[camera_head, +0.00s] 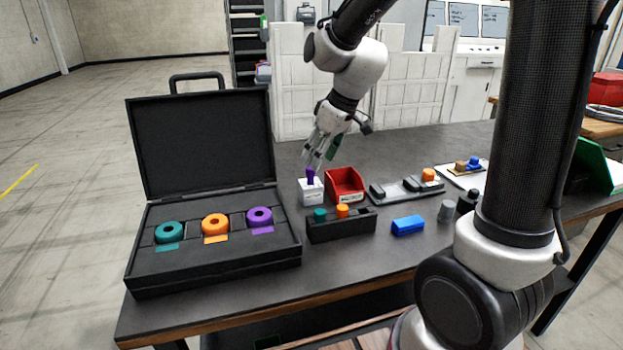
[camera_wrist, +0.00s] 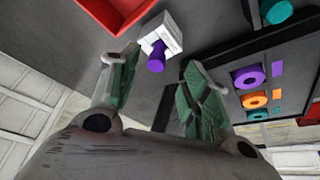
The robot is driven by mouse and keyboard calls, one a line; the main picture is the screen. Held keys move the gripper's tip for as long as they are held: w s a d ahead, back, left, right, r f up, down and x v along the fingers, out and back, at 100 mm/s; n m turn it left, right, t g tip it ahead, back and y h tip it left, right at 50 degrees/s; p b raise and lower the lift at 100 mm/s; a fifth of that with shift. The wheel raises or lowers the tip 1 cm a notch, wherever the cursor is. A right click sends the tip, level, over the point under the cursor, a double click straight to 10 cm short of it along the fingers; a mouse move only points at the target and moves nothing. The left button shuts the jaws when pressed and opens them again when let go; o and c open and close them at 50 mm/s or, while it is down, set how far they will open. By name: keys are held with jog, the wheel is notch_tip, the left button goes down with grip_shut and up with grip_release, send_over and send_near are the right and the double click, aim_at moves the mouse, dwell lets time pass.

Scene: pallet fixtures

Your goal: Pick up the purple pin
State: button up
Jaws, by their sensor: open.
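The purple pin (camera_head: 310,176) stands upright in a small white block (camera_head: 311,192) on the dark table, left of the red bin. In the wrist view the purple pin (camera_wrist: 157,57) sticks out of the white block (camera_wrist: 167,32), beyond the fingertips and roughly between them. My gripper (camera_head: 316,160) is just above and behind the pin, pointing down. Its green-padded fingers (camera_wrist: 160,75) are spread apart and empty. They do not appear to touch the pin.
An open black case (camera_head: 215,270) with teal, orange and purple rings lies at the left. A red bin (camera_head: 345,182) stands close beside the white block. A black holder (camera_head: 340,229) with teal and orange pins is in front. A blue block (camera_head: 407,225) lies farther right.

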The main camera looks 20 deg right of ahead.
aim_at(311, 170)
jog(key=x, duration=0.6)
jog(key=shift+w+a+f, duration=0.1)
jog(key=shift+w+f, duration=0.1)
jog(key=shift+w, duration=0.25)
grip_shut()
